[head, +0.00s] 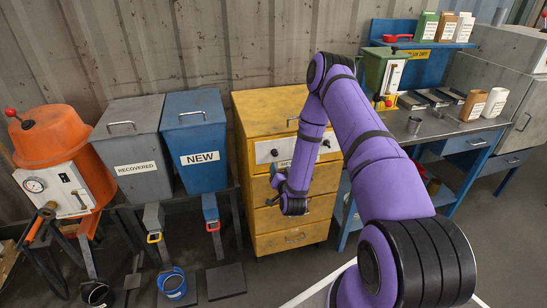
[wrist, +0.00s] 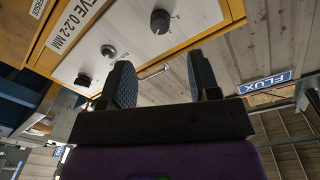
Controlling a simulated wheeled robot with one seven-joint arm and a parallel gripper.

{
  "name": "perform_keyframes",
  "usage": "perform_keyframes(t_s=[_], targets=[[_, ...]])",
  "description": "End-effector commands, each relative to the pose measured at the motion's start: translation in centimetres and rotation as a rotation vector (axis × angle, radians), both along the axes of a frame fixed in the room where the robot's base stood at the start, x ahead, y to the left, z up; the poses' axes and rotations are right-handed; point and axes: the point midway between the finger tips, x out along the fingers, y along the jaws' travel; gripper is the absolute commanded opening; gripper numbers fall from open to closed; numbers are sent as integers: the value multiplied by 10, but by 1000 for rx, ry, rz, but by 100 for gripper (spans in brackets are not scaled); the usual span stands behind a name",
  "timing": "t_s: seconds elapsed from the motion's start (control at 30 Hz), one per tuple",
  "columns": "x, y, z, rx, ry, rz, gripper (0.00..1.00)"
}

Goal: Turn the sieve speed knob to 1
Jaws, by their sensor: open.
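The sieve is a yellow cabinet (head: 256,112) with a white control panel across its upper front. In the wrist view, the panel (wrist: 98,20) is tilted and reads "...VE 0.2-2 MM". It bears a large black knob (wrist: 160,22) with small marks beside it, a small middle control (wrist: 108,50) and another dark knob (wrist: 83,79). I cannot read which is the speed knob or its setting. My gripper (wrist: 160,62) is open and empty, its fingers pointing toward the panel, apart from the large knob. In the head view, my gripper (head: 275,176) is before the cabinet; my arm hides part of the panel.
Left of the cabinet stand a blue "NEW" bin (head: 205,120), a grey "RECOVERED" bin (head: 125,130) and an orange machine (head: 45,137). A blue workbench (head: 440,125) with tools and packets stands right. Open floor lies before the cabinet.

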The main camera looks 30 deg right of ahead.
Motion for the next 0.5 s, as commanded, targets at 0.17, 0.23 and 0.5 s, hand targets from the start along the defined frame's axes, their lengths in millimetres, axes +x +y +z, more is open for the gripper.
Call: perform_keyframes(t_s=[0.17,0.23,0.5], targets=[[30,-11,1,-1,-3,0,56],[42,-15,1,-1,-2,0,56],[77,-27,0,-1,1,0,56]])
